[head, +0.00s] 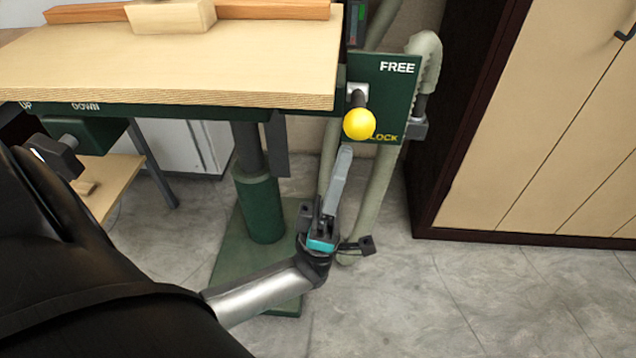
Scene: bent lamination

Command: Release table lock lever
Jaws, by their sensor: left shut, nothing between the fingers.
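The table lock lever (359,123) ends in a yellow ball knob and sticks out from a dark green panel (398,90) at the right end of the worktable. The panel reads FREE near its top and LOCK near its bottom. The knob is low on the panel, beside the LOCK word and partly over it. My left gripper (345,150) is shut and empty. Its tips point up and appear just below the knob; I cannot tell whether they touch it. My right gripper is not in view.
The wooden tabletop (240,55) carries a light wooden block (170,16) and a long wooden strip (90,13). A green column (260,205) stands below. Grey hoses (384,180) hang behind the panel. A wooden cabinet (560,130) stands right; floor between is clear.

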